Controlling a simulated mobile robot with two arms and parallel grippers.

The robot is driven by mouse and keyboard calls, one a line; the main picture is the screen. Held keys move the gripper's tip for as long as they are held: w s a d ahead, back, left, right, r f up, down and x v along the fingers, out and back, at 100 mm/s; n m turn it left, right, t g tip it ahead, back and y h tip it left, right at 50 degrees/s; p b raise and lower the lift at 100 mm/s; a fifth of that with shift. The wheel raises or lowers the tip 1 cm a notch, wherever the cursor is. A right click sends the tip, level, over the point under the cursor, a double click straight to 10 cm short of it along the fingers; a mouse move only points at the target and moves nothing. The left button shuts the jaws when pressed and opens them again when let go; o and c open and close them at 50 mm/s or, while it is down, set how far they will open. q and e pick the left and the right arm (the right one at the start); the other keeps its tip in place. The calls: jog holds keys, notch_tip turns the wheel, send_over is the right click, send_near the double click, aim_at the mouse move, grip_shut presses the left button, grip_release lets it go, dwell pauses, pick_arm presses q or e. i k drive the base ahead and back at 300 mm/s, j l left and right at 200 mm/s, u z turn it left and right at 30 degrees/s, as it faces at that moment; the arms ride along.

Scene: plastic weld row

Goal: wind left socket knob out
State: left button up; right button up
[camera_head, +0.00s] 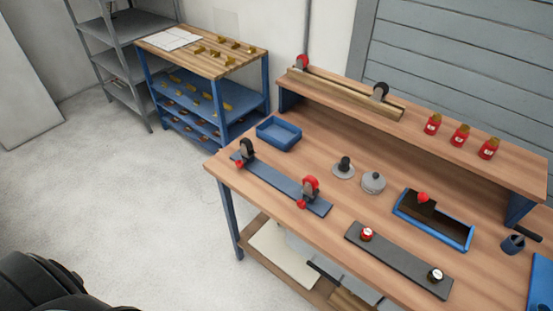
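A dark grey bar (398,262) lies near the front edge of the workbench. It carries two small round knob-like parts. The left one (367,234) is red with a pale top, and the right one (436,275) is dark with a pale top. I cannot tell how far either is wound in or out. A blue-grey strip (275,184) to the left bears two upright clamps: a black one (247,150) with a red knob and a red one (310,188) with a red knob. Neither of my grippers shows in the view.
A blue tray (279,133), grey round parts (373,182) and an open blue box (433,220) stand on the bench. Several red bottles (460,137) stand on its raised shelf (415,125). A wooden-topped cart (203,52) stands behind left.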

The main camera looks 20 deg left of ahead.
aim_at(240, 164)
jog(key=i+j+z, duration=0.1)
jog(key=j+z, duration=0.2)
jog(key=j, duration=0.35)
jog(key=j+z, duration=0.3)
jog(key=j, duration=0.35)
jog(key=k+j+z, duration=0.1)
jog(key=j+z, duration=0.2)
jog(key=j, duration=0.4)
jog(key=k+j+z, duration=0.1)
jog(key=j+z, duration=0.2)
jog(key=j, duration=0.35)
